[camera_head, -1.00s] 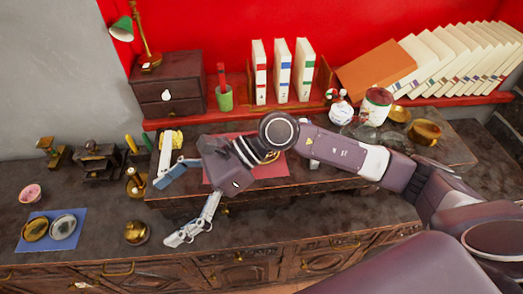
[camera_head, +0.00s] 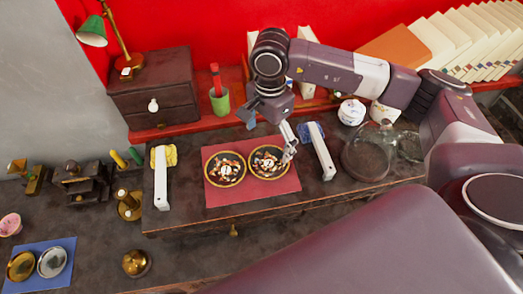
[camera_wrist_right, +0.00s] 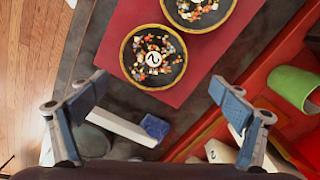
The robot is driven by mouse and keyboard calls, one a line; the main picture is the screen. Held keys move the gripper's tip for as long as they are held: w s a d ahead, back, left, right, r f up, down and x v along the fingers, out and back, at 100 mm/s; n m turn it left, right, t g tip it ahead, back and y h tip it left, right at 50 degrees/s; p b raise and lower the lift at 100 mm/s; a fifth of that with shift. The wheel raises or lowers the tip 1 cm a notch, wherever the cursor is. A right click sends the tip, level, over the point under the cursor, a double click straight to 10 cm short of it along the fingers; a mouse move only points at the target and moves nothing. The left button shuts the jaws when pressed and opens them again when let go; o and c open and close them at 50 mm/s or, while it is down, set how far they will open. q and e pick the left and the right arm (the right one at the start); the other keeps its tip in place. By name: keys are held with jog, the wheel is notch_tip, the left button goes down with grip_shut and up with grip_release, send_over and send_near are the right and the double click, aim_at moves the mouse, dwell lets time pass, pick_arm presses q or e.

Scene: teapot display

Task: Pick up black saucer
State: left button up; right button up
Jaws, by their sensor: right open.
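Two black saucers with gold rims and speckled, numbered centres lie side by side on a red mat (camera_head: 250,193): a left saucer (camera_head: 224,178) and a right saucer (camera_head: 262,170). My right gripper (camera_head: 268,133) is open and empty, above the back edge of the mat near the right saucer. In the right wrist view the gripper (camera_wrist_right: 160,100) has its fingers spread wide. There, the saucer marked 2 (camera_wrist_right: 140,72) is just beyond the fingers, and the other saucer (camera_wrist_right: 205,20) is cut by the top edge. My left gripper is not in view.
A green cup (camera_head: 219,103) is behind. A glass dome (camera_head: 367,155) and white pot (camera_head: 351,112) are at right.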

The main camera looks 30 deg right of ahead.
aim_at(268, 164)
jog(key=shift+s+f, duration=0.3)
jog(key=shift+f, duration=0.1)
jog(key=shift+s+a+f+p, duration=0.1)
jog(key=shift+s+f+p, duration=0.2)
jog(key=shift+f+p, duration=0.25)
jog(key=shift+s+a+f+p, duration=0.1)
jog(key=shift+s+f+p, duration=0.2)
jog(key=shift+f+p, duration=0.25)
notch_tip(268, 164, down, 3)
jog(key=shift+w+a+f+p, duration=0.1)
jog(key=shift+w+a+p, duration=0.05)
jog(key=shift+p, duration=0.3)
jog(key=shift+f, duration=0.5)
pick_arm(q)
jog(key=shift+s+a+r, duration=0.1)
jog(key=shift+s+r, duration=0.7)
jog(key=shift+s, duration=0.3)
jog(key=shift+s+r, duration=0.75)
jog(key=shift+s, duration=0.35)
pick_arm(e)
jog(key=c, duration=1)
